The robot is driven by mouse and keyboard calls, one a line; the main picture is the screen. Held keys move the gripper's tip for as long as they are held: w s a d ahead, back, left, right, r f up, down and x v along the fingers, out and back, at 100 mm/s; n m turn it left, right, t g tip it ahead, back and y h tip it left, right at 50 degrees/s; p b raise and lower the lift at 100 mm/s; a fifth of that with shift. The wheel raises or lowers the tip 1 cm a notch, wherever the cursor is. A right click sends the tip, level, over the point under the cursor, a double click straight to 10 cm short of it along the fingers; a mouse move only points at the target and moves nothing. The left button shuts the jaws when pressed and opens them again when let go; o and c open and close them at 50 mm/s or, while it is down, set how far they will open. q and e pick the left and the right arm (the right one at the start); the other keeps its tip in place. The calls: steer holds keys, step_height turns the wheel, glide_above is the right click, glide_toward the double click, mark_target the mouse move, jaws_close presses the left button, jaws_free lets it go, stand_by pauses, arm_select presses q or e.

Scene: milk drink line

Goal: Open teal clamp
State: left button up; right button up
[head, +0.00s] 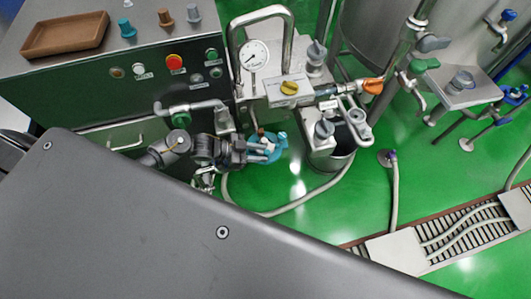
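The teal clamp (270,152) is in the middle of the head view, low beside the steel pump assembly. Only parts of its teal surface show, around and beyond my gripper's fingers. My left gripper (258,149) comes in from the left, with its fingers at the clamp, overlapping it in this view. Whether the fingers are open or closed on it is too small to tell. My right gripper is not in view.
A control cabinet (110,100) with buttons stands at the left, with a brown tray (65,35) and several small fittings on top. A hose (310,205) crosses the green floor.

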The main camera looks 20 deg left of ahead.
arm_select(q)
steer(key=b+v, duration=0.1)
steer(key=v, duration=0.7)
